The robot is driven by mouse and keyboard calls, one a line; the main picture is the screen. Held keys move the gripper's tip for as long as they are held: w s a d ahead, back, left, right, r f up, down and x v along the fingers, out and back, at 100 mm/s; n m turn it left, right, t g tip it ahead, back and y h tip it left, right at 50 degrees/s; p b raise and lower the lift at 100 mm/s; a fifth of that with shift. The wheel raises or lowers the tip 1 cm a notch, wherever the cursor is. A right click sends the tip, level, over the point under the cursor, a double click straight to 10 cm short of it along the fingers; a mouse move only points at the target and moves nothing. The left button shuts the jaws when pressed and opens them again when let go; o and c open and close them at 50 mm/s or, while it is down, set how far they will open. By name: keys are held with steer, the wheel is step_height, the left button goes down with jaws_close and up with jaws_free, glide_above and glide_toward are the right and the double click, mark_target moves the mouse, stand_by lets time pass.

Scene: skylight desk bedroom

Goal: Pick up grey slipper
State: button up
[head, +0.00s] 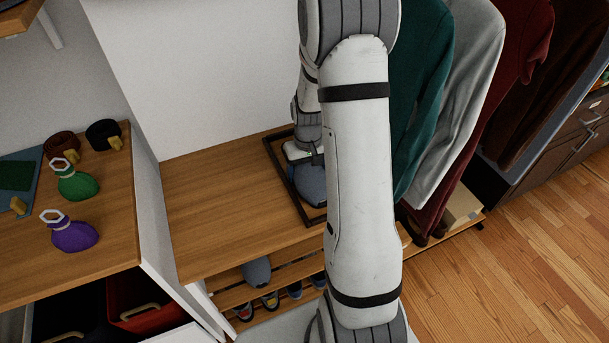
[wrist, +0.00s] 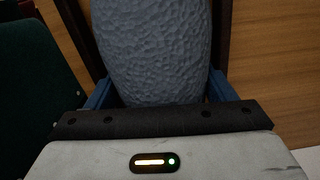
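A grey-blue slipper (head: 311,182) lies at the right part of the wooden bench top, inside a dark rectangular frame. In the wrist view the textured grey slipper (wrist: 152,45) fills the space between the fingers of my gripper (wrist: 160,92). One blue finger shows at each side of it, close against its edges. I cannot tell whether the fingers press on it or only stand around it. In the head view my gripper (head: 305,158) is at the slipper's far end, and my arm hides part of the slipper. A second grey-blue slipper (head: 257,270) is on the rack below the bench.
The dark frame (head: 281,174) surrounds the slipper on the bench (head: 215,205). Hanging clothes (head: 425,100) are close on the right. Several shoes (head: 270,300) stand on the lower rack. The bench's left part is clear.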

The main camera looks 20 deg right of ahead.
steer(key=c, duration=0.4)
steer(key=shift+r, duration=0.15)
steer(key=shift+c, duration=0.2)
step_height(320, 180, up, 9)
steer(key=shift+r, duration=0.15)
steer(key=n+p, duration=0.1)
steer(key=p, duration=0.1)
glide_above(264, 171)
steer(key=f, duration=0.4)
steer(key=shift+s+d+f, duration=0.25)
steer(key=shift+d+f, duration=0.1)
steer(key=shift+f, duration=0.05)
steer(key=shift+w+a+f, duration=0.2)
steer(key=shift+a+f, duration=0.05)
steer(key=shift+a, duration=0.1)
